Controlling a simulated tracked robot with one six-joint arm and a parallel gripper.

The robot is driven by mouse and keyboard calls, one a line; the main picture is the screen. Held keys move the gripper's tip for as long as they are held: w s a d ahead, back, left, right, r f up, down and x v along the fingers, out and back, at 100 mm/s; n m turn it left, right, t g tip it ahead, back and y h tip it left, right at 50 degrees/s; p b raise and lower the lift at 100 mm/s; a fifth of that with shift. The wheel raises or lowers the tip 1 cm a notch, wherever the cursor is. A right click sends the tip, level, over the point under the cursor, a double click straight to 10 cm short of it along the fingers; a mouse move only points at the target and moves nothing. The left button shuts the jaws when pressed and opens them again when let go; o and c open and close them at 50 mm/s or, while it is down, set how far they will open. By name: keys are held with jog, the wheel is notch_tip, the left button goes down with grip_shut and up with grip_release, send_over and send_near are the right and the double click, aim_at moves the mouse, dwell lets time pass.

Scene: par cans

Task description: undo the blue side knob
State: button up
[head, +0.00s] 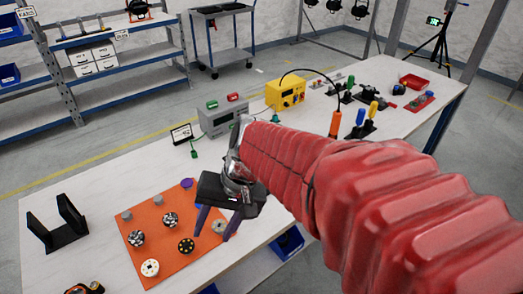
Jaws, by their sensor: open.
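I cannot make out a blue side knob for certain in the head view. Black lamps that look like par cans hang at the top right, one of them here (360,9), too small to show knobs. My gripper (211,237) points down over the right part of an orange mat (160,242) on the white bench. Its two purple fingers are apart, with no object seen held between them. A small grey round piece (219,227) shows between or behind the fingers; I cannot tell whether they touch it. My red-sleeved arm hides part of the bench.
A black bracket (57,226) stands left. A grey box (222,117), a yellow box (286,93), blue-handled (360,117) and yellow-handled tools and a red tray (414,82) stand farther back. Bare bench lies behind the mat.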

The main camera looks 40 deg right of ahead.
jog(key=w+d+f+m+t+y, duration=0.3)
jog(key=w+d+m+t, duration=0.1)
jog(key=w+d+m, duration=0.3)
jog(key=w+d+f+m+t+y, duration=0.3)
jog(key=w+d+f+m+y, duration=0.1)
jog(key=d+m, duration=0.35)
jog(key=s+d+f+m+t+h, duration=0.1)
jog(key=d+f+m+t+h, duration=0.2)
jog(key=d+m, duration=0.2)
jog(key=s+d+f+m+t+h, duration=0.1)
jog(key=d+f+m+t+h, duration=0.2)
jog(key=d, duration=0.7)
jog(key=s+d+f+m+t+h, duration=0.2)
jog(key=d+f+m+t+h, duration=0.1)
jog(key=d+m, duration=0.4)
jog(key=shift+d+f+h, duration=0.75)
jog(key=shift+d+h, duration=0.1)
jog(key=shift+h, duration=0.05)
jog(key=shift+w, duration=0.15)
jog(key=w, duration=1.3)
jog(key=shift+w+a, duration=0.25)
jog(key=shift+w, duration=0.1)
